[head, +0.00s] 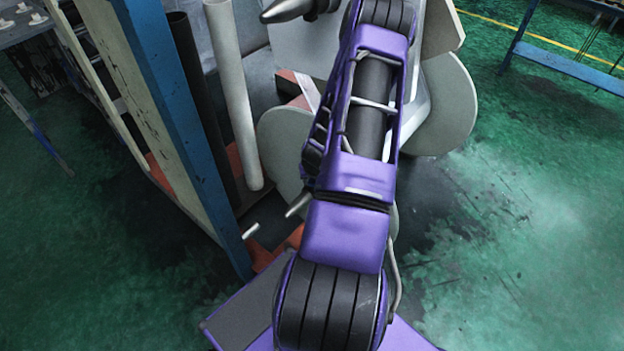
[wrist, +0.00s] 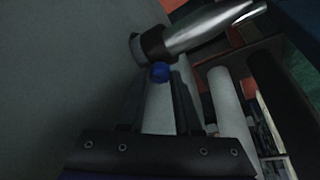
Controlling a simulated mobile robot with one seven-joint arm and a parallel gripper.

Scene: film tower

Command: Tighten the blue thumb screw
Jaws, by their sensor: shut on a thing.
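The blue thumb screw (wrist: 160,72) shows in the wrist view as a small blue knob, just below a black collar on a shiny metal spindle (wrist: 205,32). My gripper (wrist: 162,84) reaches up to it from below, with its dark fingers on either side, and is shut on it. A pale cylinder lies behind, between the fingers. In the head view the tapered tip of the metal spindle (head: 290,9) shows at the top. There my arm hides the screw and the gripper.
A blue post (head: 185,130) stands left of my arm, with a dark tube (head: 198,90) and a white tube (head: 232,95) beside it. Large pale round discs (head: 447,105) stand close behind my arm. The green floor is open at the right and left.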

